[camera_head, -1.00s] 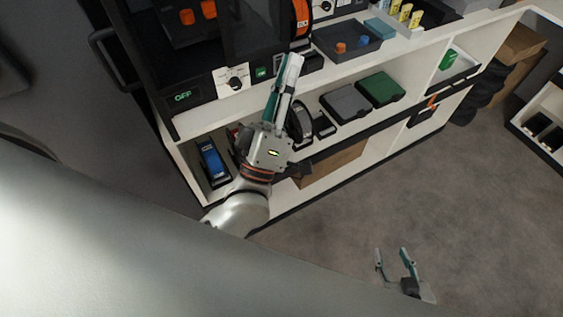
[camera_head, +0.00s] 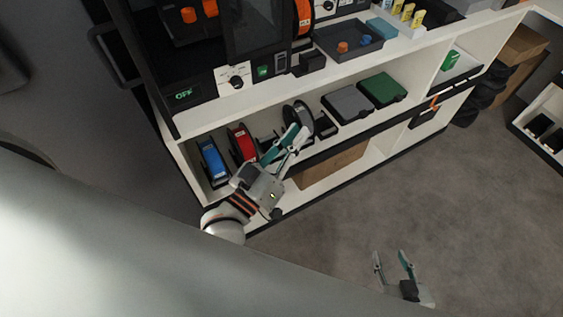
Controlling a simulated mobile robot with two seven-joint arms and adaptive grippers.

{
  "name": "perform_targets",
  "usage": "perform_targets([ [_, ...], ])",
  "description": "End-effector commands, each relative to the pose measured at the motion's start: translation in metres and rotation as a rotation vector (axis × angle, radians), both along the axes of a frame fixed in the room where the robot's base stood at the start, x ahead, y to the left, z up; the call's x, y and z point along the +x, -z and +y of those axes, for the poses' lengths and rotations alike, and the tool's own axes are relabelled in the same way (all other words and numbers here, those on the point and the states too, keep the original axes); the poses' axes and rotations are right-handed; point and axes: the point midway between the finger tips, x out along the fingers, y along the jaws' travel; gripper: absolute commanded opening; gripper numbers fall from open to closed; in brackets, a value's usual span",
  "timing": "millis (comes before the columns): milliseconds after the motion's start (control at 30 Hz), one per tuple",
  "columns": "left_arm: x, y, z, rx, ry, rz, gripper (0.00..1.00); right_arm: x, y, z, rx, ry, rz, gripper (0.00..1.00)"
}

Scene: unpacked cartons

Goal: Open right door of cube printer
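The cube printer (camera_head: 152,62) is the black cabinet at the upper left, cut off by the top edge. A dark tinted panel, its right door (camera_head: 252,32), covers the right part of its front and looks closed. On the left the interior shows orange parts, and a black handle (camera_head: 112,58) stands out at the side. My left gripper (camera_head: 303,129) is in front of the lower shelf, below the printer and apart from it. Its teal fingers look slightly parted and empty. My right gripper (camera_head: 390,254) is open and empty above the floor at the lower right.
The white shelf unit (camera_head: 270,88) carries the printer. Below are a blue spool (camera_head: 212,160), a red spool (camera_head: 243,143), a grey case (camera_head: 347,103) and a green case (camera_head: 382,89). A grey tray (camera_head: 347,44) stands right of the printer. The floor (camera_head: 440,200) is clear.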

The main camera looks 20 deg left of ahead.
Motion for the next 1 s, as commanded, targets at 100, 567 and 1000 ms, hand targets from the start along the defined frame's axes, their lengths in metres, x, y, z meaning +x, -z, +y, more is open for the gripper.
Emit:
perform_targets([
  [100, -0.003, 0.021, 0.001, 0.053, 0.002, 0.042, 0.13, 0.0, 0.002, 0.0, 0.0, 0.0, 0.001, 0.4],
  [567, -0.016, 0.077, 0.008, 0.203, 0.009, 0.159, 0.13, -0.001, 0.004, 0.0, 0.0, 0.0, 0.003, 0.4],
  [1000, -0.017, 0.081, 0.009, 0.214, 0.01, 0.167, 0.13, -0.001, 0.004, 0.0, 0.001, 0.0, 0.002, 0.4],
])
